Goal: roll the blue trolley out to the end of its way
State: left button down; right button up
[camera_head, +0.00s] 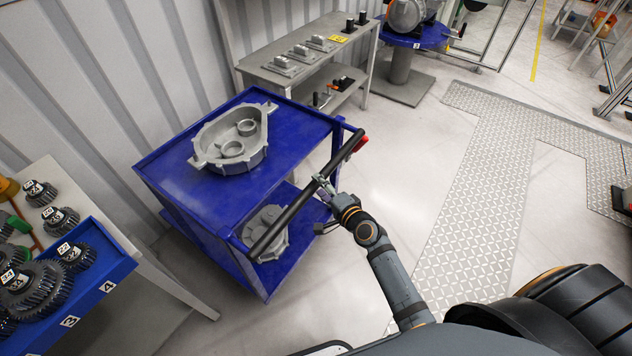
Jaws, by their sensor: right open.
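The blue trolley (183,186) stands left of the middle, close to the corrugated wall. It carries a grey metal housing (231,140) on its top and another grey casting (266,234) on its lower shelf. A dark bar handle (305,194) runs along its near right side, with a red piece (360,144) at the far end. My right gripper (322,183) is at the middle of this handle, with its fingers open. I cannot tell whether the fingers touch the bar. My left gripper is not in view.
A workbench (262,74) with grey parts stands behind the trolley. A table with a blue tray (117,264) of gears stands at the left, close to the trolley. Pale floor (415,150) is clear to the right, with patterned floor plates (470,225) beyond.

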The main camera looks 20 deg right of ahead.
jog(key=x, duration=0.3)
jog(key=shift+w, duration=0.2)
grip_shut()
dwell(0.3)
